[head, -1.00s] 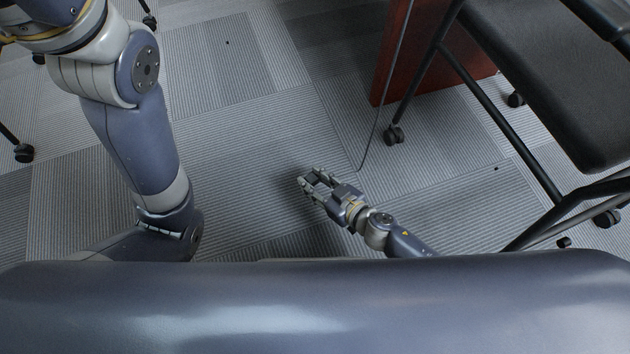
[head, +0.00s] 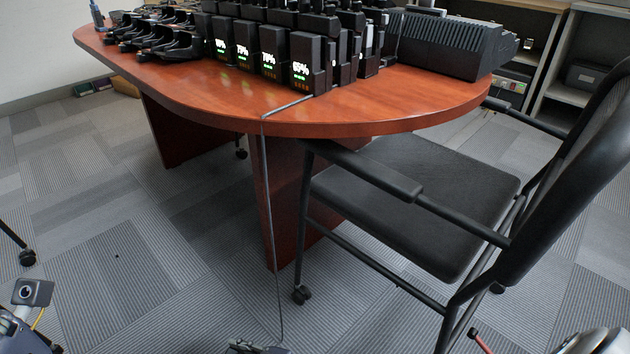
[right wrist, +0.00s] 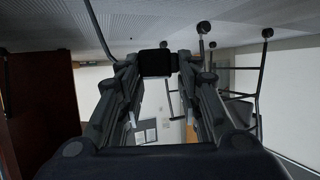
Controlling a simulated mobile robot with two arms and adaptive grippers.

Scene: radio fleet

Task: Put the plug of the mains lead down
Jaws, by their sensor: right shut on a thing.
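The plug (right wrist: 157,63), a small black block, is between the fingertips of my right gripper (right wrist: 158,66) in the right wrist view. The fingers press on it from both sides. In the head view only the tips of my right gripper (head: 256,347) show at the bottom edge, low over the carpet; the plug cannot be made out there. The grey mains lead (head: 268,220) runs over the table's front edge and hangs down towards that gripper. My left gripper's jaws are not in view.
A wooden table (head: 200,88) carries several chargers with lit percentages (head: 308,63) and a large dark case (head: 450,45). A black chair (head: 425,190) stands right of the lead, a castor close to it. Carpet (head: 130,270) left of the lead is clear.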

